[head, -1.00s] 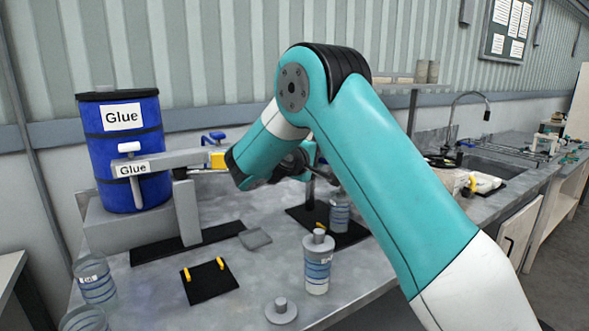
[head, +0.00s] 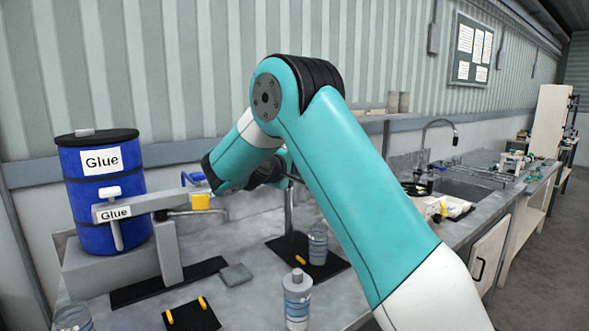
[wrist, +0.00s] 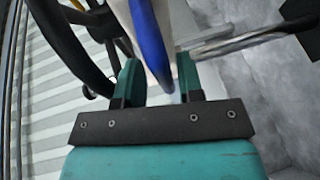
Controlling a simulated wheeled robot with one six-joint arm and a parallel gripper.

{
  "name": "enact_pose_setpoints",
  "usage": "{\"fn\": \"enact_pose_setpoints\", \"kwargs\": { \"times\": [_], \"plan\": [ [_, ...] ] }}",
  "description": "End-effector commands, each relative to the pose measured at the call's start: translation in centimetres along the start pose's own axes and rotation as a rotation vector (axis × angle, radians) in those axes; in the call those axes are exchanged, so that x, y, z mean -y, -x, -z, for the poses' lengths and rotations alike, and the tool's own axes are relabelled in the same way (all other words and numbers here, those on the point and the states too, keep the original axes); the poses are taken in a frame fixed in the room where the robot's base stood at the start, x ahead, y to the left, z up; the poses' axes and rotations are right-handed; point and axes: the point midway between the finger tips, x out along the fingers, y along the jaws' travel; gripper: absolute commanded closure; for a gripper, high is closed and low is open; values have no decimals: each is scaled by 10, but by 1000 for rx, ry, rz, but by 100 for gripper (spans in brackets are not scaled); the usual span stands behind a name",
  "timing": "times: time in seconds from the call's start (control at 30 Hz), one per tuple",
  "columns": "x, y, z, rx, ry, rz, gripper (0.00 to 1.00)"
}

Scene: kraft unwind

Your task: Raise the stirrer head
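My gripper (wrist: 160,60) is mostly hidden behind my arm there too, close to the top of the post. In the wrist view its two teal fingers stand apart. A grey metal rod (wrist: 240,40) lies beyond the fingers on the right.
A labelled bottle (head: 297,300), a glass jar (head: 318,245) and a black mat (head: 190,316) are on the bench. The sink (head: 470,185) is farther right.

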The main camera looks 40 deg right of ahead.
Motion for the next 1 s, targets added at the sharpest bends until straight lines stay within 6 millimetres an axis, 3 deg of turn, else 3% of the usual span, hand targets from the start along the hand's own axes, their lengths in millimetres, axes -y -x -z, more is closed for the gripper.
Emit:
{"fn": "enact_pose_setpoints", "kwargs": {
  "times": [0.23,0.37,0.47,0.8,0.87,1.0],
  "plan": [
    [-2,1,0,0,-3,-3,60],
    [0,12,1,-3,-3,-2,60],
    [2,30,1,-5,-3,-2,60],
    [3,117,1,-7,-2,0,60],
    [-7,123,2,0,4,2,60],
    [-8,133,3,0,7,3,60]
  ]
}}
